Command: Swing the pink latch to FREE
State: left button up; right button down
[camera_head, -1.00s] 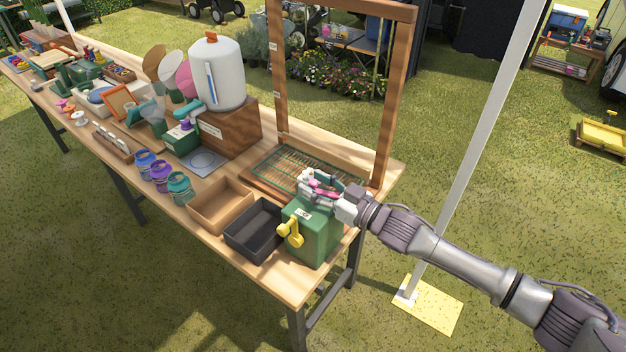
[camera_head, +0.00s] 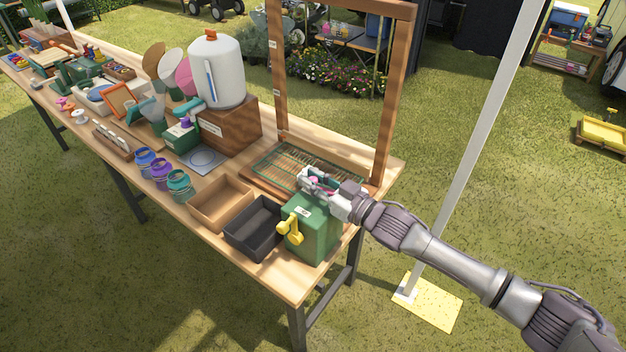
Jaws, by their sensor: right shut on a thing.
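The pink latch (camera_head: 313,180) shows only as a small pink patch between the fingers of my right gripper (camera_head: 309,181). The gripper is shut on it, at the top of the green box (camera_head: 316,236). The fingers and wrist hide most of the latch, so I cannot read its position. The green box stands at the near right end of the wooden table and has a yellow handle (camera_head: 291,229) on its front and a small white label (camera_head: 303,211). My left gripper is not in view.
A black tray (camera_head: 233,238) and a tan tray (camera_head: 203,217) sit left of the green box. A wooden frame (camera_head: 393,100) rises behind it from a base with a green-edged grid. Several jars and a white dispenser (camera_head: 217,70) stand farther left.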

jog(key=m+t+h, duration=0.1)
jog(key=w+m+t+h+p, duration=0.1)
jog(key=m+t+h, duration=0.1)
jog(key=shift+d+r, duration=0.15)
jog(key=shift+w+d+m+t+h, duration=0.25)
jog(key=shift+m+t+h, duration=0.15)
jog(key=shift+h, duration=0.4)
jog(key=c, duration=1)
grip_release()
jog(key=shift+c, duration=0.2)
jog(key=shift+s+d+f, duration=0.2)
jog(key=shift+s+d, duration=0.05)
jog(key=shift+s, duration=0.15)
jog(key=v, duration=1.1)
jog(key=shift+s, duration=0.1)
